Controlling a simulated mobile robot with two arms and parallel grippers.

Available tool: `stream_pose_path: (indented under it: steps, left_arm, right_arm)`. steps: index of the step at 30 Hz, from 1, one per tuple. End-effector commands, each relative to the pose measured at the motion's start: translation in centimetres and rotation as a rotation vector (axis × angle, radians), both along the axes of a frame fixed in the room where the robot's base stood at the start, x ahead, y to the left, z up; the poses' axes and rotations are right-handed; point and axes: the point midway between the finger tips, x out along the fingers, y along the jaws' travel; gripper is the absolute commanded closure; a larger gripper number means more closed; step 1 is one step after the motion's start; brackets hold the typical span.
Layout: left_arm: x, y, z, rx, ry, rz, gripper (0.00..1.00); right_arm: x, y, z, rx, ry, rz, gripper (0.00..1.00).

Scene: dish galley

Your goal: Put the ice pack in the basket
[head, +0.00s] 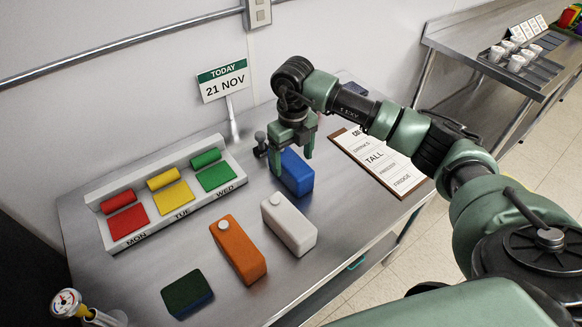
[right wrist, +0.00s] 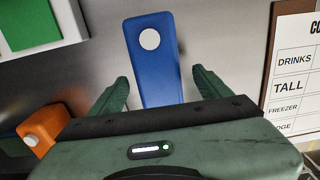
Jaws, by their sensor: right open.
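A blue block-shaped pack with a round white cap (head: 298,178), which looks like the ice pack, lies on the steel counter. It also shows in the right wrist view (right wrist: 156,72). My right gripper (head: 292,164) is over it, fingers pointing down. In the right wrist view the open fingers (right wrist: 162,92) stand to either side of the pack's near end, with nothing clamped. I cannot tell how far above it they are. No basket shows in either view. My left gripper is not in view.
A white carton (head: 289,224), an orange carton (head: 238,250) and a green-and-blue sponge (head: 187,294) stand nearby. A colored day rack (head: 110,238) is left, a date sign (head: 224,80) behind, a clipboard (head: 372,155) right. A gauge (head: 66,302) is front left.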

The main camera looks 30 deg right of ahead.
Motion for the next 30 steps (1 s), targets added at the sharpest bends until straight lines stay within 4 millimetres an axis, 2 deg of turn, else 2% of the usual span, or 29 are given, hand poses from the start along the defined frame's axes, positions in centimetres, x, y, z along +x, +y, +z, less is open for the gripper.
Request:
stream_pose_path:
  steps: [1, 4, 9, 16, 17, 25, 30]
  left_arm:
    - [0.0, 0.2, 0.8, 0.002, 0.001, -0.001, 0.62]
    - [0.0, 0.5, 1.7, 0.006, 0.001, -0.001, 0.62]
    - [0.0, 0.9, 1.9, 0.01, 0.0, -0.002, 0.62]
    - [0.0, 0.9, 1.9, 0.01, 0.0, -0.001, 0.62]
    - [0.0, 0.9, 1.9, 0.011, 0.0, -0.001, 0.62]
    - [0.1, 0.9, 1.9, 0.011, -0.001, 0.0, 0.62]
    - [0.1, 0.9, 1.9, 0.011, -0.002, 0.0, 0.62]
  right_arm:
    - [0.1, 0.1, -0.4, -0.001, 0.005, 0.0, 0.22]
    - [0.6, 0.2, -1.9, 0.0, 0.005, 0.0, 0.22]
    - [0.6, 0.2, -4.0, 0.001, 0.002, 0.001, 0.22]
    - [0.7, 0.2, -4.3, 0.001, 0.0, 0.002, 0.22]
    - [0.7, 0.2, -4.3, 0.001, 0.0, 0.002, 0.25]
    - [0.7, 0.2, -4.2, 0.001, -0.001, 0.002, 1.0]
    - [0.8, 0.2, -4.1, 0.001, -0.003, 0.002, 1.0]
